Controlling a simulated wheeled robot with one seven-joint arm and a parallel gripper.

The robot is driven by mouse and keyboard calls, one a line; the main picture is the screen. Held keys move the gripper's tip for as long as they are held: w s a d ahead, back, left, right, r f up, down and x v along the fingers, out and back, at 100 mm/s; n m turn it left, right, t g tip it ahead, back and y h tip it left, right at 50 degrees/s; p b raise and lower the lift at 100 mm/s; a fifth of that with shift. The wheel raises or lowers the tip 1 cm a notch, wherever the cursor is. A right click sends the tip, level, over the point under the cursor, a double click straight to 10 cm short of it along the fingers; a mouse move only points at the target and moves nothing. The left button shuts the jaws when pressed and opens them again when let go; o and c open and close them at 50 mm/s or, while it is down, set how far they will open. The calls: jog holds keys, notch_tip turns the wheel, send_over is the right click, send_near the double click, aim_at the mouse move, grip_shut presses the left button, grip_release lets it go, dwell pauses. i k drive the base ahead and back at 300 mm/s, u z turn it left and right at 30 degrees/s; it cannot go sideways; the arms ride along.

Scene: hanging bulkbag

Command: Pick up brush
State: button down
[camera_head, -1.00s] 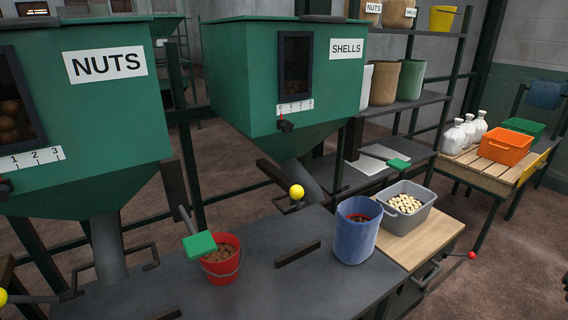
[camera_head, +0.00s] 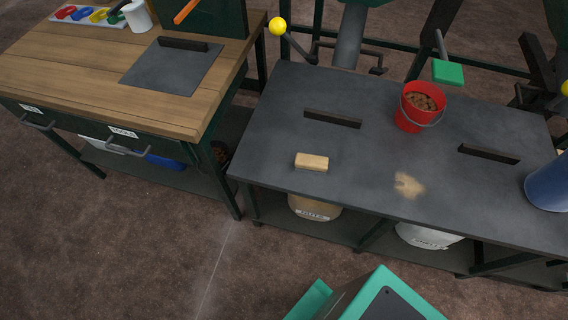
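A small tan wooden block that looks like the brush (camera_head: 312,161) lies on the dark grey bench top (camera_head: 270,130), near its front edge and left of the middle. Its upper face is light wood; its bristles cannot be made out. Nothing touches it. Green and dark parts, seemingly of my own arm, show at the bottom edge of the view, well apart from the brush. My gripper's fingertips are not visible.
A tan powder patch (camera_head: 409,186) lies right of the brush. A red bucket (camera_head: 421,107) of brown bits and a blue bucket (camera_head: 548,184) stand farther right. Dark raised bars (camera_head: 332,119) cross the bench top. A wooden workbench (camera_head: 90,70) stands left, with a gap between.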

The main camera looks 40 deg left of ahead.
aim_at(304, 162)
jog(key=u, duration=1.5)
